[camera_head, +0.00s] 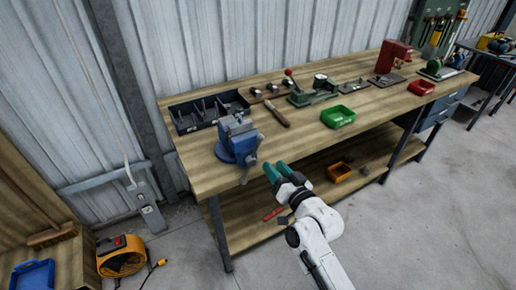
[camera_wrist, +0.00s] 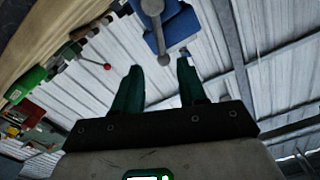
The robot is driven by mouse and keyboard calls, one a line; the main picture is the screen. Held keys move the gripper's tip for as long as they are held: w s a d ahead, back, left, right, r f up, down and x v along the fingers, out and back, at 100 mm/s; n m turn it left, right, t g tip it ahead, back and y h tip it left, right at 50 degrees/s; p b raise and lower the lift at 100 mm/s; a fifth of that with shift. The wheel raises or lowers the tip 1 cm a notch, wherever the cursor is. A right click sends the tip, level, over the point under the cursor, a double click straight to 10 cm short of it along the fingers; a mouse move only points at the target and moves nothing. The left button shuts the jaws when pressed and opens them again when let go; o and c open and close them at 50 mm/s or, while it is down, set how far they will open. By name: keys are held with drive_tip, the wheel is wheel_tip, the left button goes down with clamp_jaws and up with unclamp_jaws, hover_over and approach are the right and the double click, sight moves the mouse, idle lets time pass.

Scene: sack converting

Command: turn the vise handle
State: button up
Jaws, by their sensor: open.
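The blue vise (camera_head: 238,138) is mounted at the front left part of the wooden workbench. Its grey metal handle (camera_head: 246,172) hangs at the vise's front, tilted. My gripper (camera_head: 274,167), with teal fingers, is open just right of the handle, in front of the bench edge, with a small gap between them in the head view. In the wrist view, the blue vise (camera_wrist: 180,28) is at the top, and the handle (camera_wrist: 154,25) points down toward the space between my open fingertips (camera_wrist: 160,66). I see no contact with the handle.
The workbench (camera_head: 200,173) carries a dark divided tray (camera_head: 205,113) behind the vise, a wooden-handled tool (camera_head: 277,114) and a green bin (camera_head: 338,117). An orange bin (camera_head: 339,171) sits on the lower shelf.

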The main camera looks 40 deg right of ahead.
sight(258, 148)
drive_tip(key=x, duration=0.9)
drive_tip(key=shift+w, duration=0.25)
drive_tip(key=shift+c, duration=0.2)
clamp_jaws()
